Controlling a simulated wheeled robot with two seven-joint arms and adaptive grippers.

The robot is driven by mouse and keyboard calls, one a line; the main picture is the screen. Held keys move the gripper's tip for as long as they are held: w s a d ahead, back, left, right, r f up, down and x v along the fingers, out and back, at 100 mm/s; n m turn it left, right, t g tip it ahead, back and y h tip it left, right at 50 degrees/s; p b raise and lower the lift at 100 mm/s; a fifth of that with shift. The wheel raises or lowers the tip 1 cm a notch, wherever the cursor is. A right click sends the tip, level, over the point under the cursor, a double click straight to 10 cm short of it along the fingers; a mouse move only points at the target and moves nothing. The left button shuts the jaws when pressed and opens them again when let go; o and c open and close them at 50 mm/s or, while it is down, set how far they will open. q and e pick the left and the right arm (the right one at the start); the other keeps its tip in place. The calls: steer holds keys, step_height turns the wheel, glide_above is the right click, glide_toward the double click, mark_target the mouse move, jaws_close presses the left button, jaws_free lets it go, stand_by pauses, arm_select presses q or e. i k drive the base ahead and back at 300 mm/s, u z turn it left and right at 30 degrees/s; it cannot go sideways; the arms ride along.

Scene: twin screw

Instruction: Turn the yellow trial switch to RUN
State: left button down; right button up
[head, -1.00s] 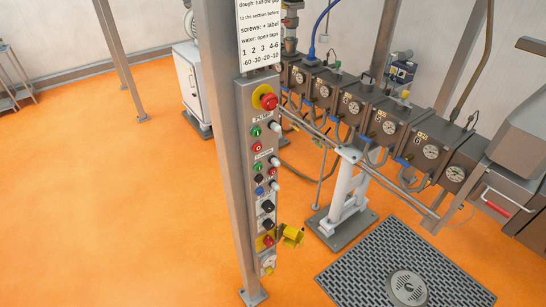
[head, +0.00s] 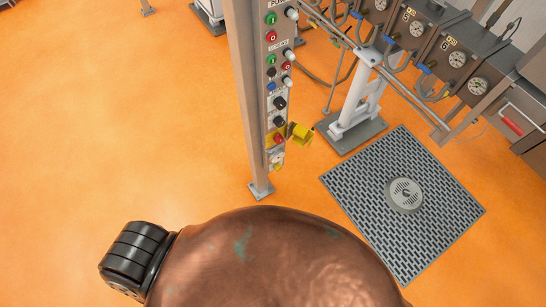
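The control panel (head: 268,90) is a narrow grey box on a steel post, with rows of buttons and knobs. Low on it is a red button on a yellow base (head: 279,139), and a yellow box-like part (head: 301,133) sticks out to its right. Below these is a small pale and yellow fitting (head: 277,160) at the panel's bottom end. It is too small to tell whether this is the trial switch, how it is set, or to read its label. Neither gripper is in view.
The post's foot plate (head: 261,190) stands on the orange floor. A dark floor grate (head: 440,210) with a round drain lies to the right. A white stand (head: 357,100) and the machine's gauged barrel (head: 450,55) are behind. Open floor lies left. Part of my body covers the bottom.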

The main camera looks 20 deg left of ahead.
mark_target(278, 166)
steer(key=u, duration=0.45)
steer(key=k, duration=0.55)
steer(key=u, duration=0.6)
